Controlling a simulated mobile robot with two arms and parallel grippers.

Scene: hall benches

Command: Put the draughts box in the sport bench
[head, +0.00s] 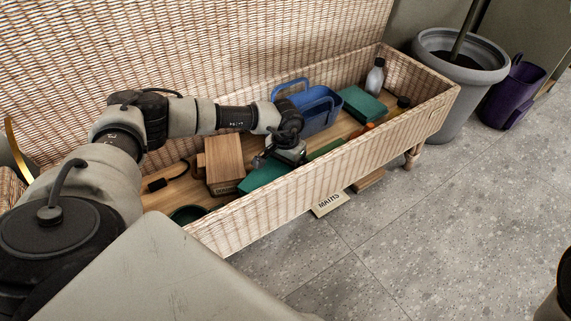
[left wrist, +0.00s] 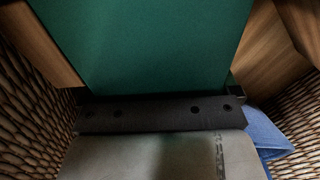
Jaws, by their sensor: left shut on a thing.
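The open wicker bench (head: 300,190) runs diagonally across the head view, its raised lid behind. My left gripper (head: 275,161) reaches down inside it and is shut on a flat green box (head: 263,176). In the left wrist view the green box (left wrist: 145,45) fills the space in front of the jaw, between the wicker walls. No lettering shows on it, so I cannot tell from a label that it is the draughts box. Whether it touches the bench floor is unclear. My right gripper is not in view.
A grey planter (head: 450,95) and purple container (head: 513,95) stand beyond.

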